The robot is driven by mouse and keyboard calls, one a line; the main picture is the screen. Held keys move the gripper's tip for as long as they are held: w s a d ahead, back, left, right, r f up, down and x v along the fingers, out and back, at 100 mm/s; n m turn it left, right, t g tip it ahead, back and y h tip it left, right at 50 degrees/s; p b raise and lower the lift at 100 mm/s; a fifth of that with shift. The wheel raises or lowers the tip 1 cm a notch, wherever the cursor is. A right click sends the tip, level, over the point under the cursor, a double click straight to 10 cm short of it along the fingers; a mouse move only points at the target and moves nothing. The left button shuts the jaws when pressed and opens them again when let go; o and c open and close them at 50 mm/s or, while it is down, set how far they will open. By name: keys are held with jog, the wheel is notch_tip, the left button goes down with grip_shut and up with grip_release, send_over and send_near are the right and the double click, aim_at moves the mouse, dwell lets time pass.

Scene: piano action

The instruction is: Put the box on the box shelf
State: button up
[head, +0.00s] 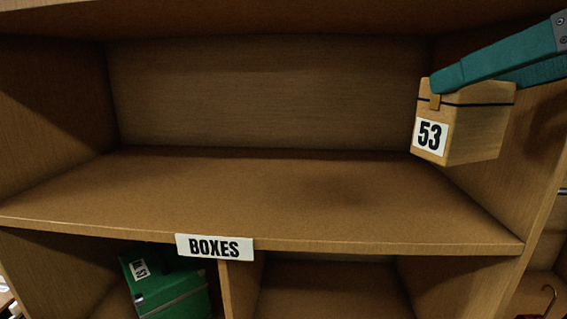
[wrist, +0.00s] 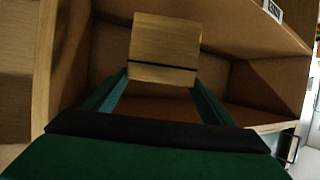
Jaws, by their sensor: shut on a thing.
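The box (head: 478,128) is light wood with a dark line near its top and a white label reading 53. It is in the upper right of the head view, at the right side of the box shelf (head: 270,195), which carries a BOXES label (head: 215,247) on its front edge. My gripper (head: 440,85) reaches in from the upper right and is shut on the box, holding it near its top. In the wrist view the box (wrist: 163,50) sits between the two teal fingers (wrist: 160,85). The box appears raised above the shelf board.
The board of the box shelf is bare across its width. A right side wall (head: 500,180) stands close to the box. Below are divided compartments, with a green case (head: 170,285) in the left one. A red object with a hook (head: 545,305) shows at the lower right.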

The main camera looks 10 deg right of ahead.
aim_at(495, 140)
jog(key=w+d+f, duration=0.1)
jog(key=w+f, duration=1.2)
jog(key=w, duration=0.1)
jog(key=shift+d+f, duration=0.1)
dwell(0.3)
jog(key=o, duration=1.6)
jog(key=shift+c, duration=0.2)
jog(key=v, duration=1.2)
jog(key=shift+s, duration=0.15)
